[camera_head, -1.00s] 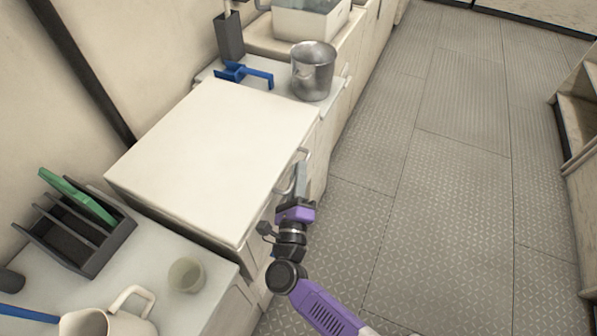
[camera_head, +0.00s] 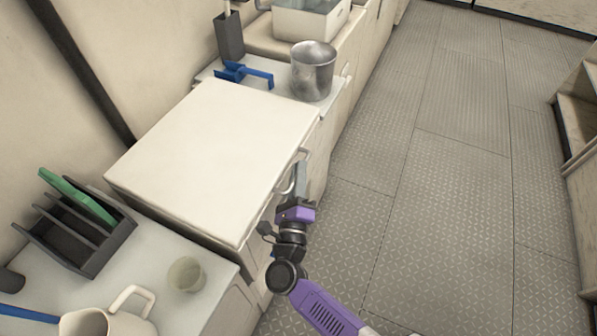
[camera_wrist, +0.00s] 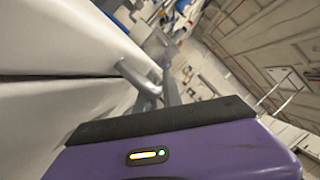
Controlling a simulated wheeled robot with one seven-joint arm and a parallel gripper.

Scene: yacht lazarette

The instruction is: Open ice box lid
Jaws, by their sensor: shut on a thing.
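The ice box lid (camera_head: 215,150) is a large cream slab on the counter at the centre-left of the head view, lying flat and looking closed. A metal bar handle (camera_head: 293,170) is at its right front edge, and it also shows in the wrist view (camera_wrist: 140,78). My gripper (camera_head: 299,180) is at this handle, coming from the aisle side, and is shut on it. The gripper body hides part of the handle and of the box front. In the wrist view a dark gap runs between the lid and the box below it.
A dark rack (camera_head: 75,235) with a green board, a small cup (camera_head: 186,274) and a cream jug (camera_head: 108,318) are on the near counter. The floor aisle (camera_head: 430,180) at right is clear.

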